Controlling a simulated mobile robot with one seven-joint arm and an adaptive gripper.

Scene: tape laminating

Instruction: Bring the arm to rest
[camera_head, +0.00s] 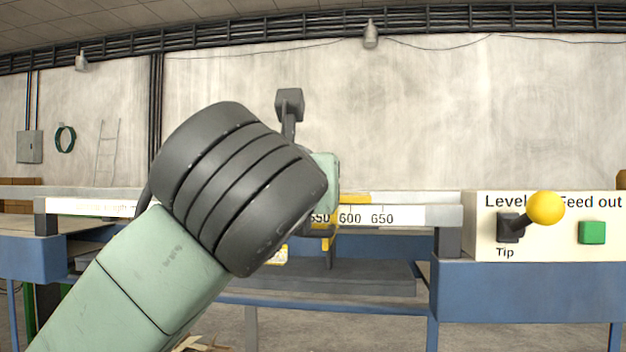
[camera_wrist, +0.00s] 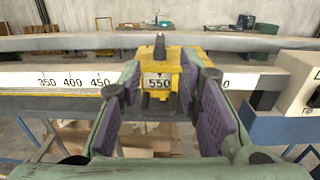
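My arm reaches up from the lower left in the head view and hides most of my gripper (camera_head: 330,225). In the wrist view my gripper (camera_wrist: 165,105) shows two purple-padded fingers standing wide apart. Between and beyond them is a yellow slider (camera_wrist: 160,75) with a dark upright knob and a label reading 550. It sits on the white measuring rail (camera_wrist: 50,80). I see no finger closed on the slider. Whether the fingers touch its sides I cannot tell. In the head view only bits of the yellow slider (camera_head: 355,198) show behind my arm.
At the right stands a cream control box (camera_head: 545,240) with a yellow-knobbed lever (camera_head: 545,208) and a green button (camera_head: 592,232). The rail (camera_head: 410,215) runs across the blue-framed machine (camera_head: 530,290). The space above the rail, right of my arm, is clear.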

